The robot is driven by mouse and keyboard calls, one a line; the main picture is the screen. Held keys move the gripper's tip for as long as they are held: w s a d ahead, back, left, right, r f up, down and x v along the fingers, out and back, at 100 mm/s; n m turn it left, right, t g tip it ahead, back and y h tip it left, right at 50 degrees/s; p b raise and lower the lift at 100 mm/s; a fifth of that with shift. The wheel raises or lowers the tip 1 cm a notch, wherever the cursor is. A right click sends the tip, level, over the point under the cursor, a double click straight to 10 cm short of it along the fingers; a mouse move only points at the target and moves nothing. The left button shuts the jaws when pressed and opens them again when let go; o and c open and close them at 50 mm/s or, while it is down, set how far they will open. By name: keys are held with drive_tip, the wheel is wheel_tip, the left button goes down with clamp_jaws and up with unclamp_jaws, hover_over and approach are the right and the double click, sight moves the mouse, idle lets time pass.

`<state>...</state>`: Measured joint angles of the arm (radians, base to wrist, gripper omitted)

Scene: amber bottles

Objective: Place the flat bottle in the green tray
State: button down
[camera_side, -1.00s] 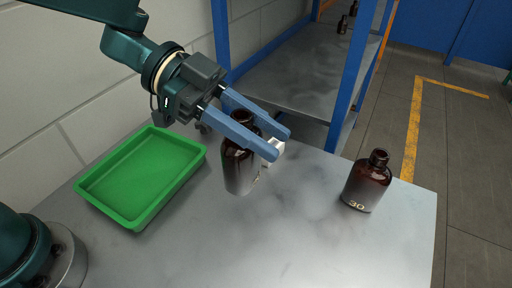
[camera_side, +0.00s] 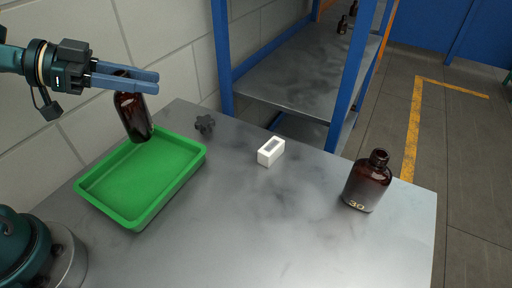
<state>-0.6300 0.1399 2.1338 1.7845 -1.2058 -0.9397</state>
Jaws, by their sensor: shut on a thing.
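My gripper (camera_side: 156,82) is at the upper left, shut on a dark amber bottle (camera_side: 134,118) near its top. The held bottle hangs slightly tilted, with its base over or just behind the far rim of the green tray in the picture; its exact height is hard to tell. The fingers hide its neck. The green tray (camera_side: 145,180) lies empty on the table's left side. A second amber bottle (camera_side: 367,183), marked 30, stands upright at the right of the table. I cannot tell for sure which of the two is the flat one.
A blue-framed metal shelf (camera_side: 295,75) stands behind the table. The table's front middle is clear.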

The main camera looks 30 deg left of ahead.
sight(152, 123)
drive_tip(key=shift+f, duration=4.45)
drive_tip(key=shift+f, duration=0.1)
drive_tip(key=c, duration=0.6)
unclamp_jaws()
